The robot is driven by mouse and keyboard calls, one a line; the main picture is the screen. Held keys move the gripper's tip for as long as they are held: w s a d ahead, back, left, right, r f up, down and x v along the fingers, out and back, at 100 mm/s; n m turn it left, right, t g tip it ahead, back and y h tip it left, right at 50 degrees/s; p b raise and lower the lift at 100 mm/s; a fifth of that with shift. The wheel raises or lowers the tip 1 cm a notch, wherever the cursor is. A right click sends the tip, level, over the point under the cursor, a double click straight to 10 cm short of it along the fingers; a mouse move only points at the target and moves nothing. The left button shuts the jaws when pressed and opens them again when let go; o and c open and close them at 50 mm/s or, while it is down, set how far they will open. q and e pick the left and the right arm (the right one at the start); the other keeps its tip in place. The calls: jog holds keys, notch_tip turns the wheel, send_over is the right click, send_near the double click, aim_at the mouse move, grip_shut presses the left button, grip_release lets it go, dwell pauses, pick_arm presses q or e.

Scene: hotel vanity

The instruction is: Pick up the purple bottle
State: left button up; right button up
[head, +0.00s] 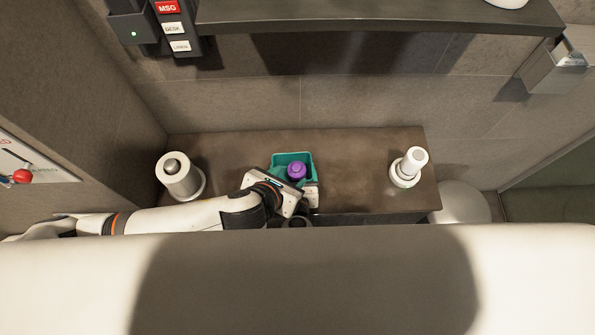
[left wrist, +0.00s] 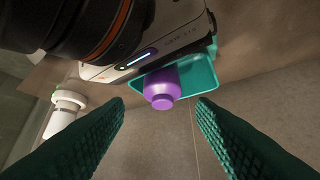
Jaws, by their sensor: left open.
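The purple bottle (head: 296,171) stands upright in a teal open container (head: 305,157) on the counter, with its cap up. In the left wrist view, the bottle (left wrist: 162,84) lies in line with the gap between the fingers, with part of the container (left wrist: 207,105) beside it. In the head view, my left arm reaches in from the left to the container's front side.
A white capped bottle (head: 410,166) stands to the right. A dark shelf (head: 380,18) overhangs along the wall. The counter between the container and the white bottle is clear.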

aim_at(294, 171)
pick_arm(q)
jog(key=x, duration=0.5)
jog(key=shift+w+f, duration=0.3)
jog(key=shift+c, duration=0.2)
jog(key=c, duration=0.8)
jog(key=shift+o, duration=0.2)
notch_tip(294, 171, up, 10)
jog(key=shift+r, duration=0.1)
pick_arm(e)
jog(key=o, duration=0.7)
jog(key=shift+o, duration=0.2)
jog(key=v, duration=1.2)
